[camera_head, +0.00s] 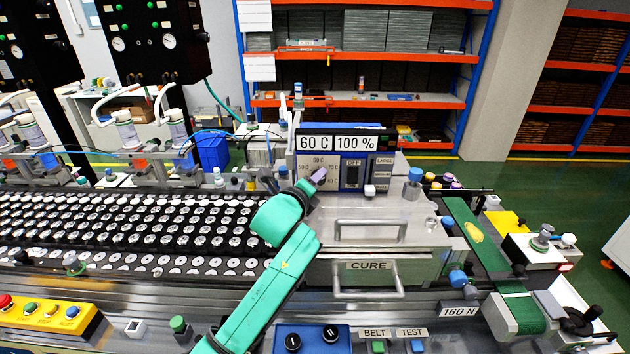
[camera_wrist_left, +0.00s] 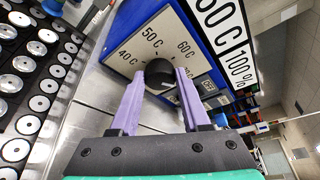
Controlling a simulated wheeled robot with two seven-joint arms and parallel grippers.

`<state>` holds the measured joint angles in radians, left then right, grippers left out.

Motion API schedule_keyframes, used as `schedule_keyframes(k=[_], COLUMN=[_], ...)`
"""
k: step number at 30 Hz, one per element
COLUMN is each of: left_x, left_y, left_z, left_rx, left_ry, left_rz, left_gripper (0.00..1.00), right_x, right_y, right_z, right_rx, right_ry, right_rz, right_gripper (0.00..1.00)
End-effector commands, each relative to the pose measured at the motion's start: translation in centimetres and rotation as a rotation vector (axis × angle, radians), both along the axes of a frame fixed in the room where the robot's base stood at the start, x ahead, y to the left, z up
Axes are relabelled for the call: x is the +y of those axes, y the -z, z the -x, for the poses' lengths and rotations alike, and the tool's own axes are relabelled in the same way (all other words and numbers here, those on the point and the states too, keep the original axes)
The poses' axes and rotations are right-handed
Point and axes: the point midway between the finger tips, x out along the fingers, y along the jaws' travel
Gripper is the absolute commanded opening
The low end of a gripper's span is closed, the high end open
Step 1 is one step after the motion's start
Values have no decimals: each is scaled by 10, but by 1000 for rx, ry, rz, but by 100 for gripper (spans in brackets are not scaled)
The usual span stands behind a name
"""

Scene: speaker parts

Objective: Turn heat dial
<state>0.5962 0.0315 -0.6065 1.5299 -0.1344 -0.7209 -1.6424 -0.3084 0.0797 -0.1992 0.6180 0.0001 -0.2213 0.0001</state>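The heat dial (camera_wrist_left: 159,74) is a round black knob on a pale panel marked 40 C, 50 C and 60 C in the left wrist view. My left gripper (camera_wrist_left: 161,78) has its two purple fingers on opposite sides of the knob, with no clear gap between tips and knob. In the head view my left gripper (camera_head: 319,176) reaches the left part of the oven's control panel and hides the dial. The display (camera_head: 312,143) reads 60 C. The knob's pointer cannot be made out. My right gripper is not in view.
Beside it a second display (camera_head: 357,143) reads 100 %, above a dark switch panel (camera_head: 352,172) marked OFF. The CURE drawer (camera_head: 370,272) with its handle lies below. A conveyor (camera_head: 130,235) of round parts runs left. A green belt (camera_head: 480,240) is at right.

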Motion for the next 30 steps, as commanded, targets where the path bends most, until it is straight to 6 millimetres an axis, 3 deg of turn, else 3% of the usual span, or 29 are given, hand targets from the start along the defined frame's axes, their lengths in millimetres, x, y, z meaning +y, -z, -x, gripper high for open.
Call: schedule_keyframes(k=[14,30], left_x=[0,2], left_y=[2,8], left_z=[0,0], left_rx=[-1,-2], left_ry=[0,1], left_rz=[61,433], left_gripper=[0,0], right_x=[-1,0], right_y=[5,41], right_z=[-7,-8], right_rx=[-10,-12], right_ry=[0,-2], right_rz=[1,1], right_gripper=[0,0])
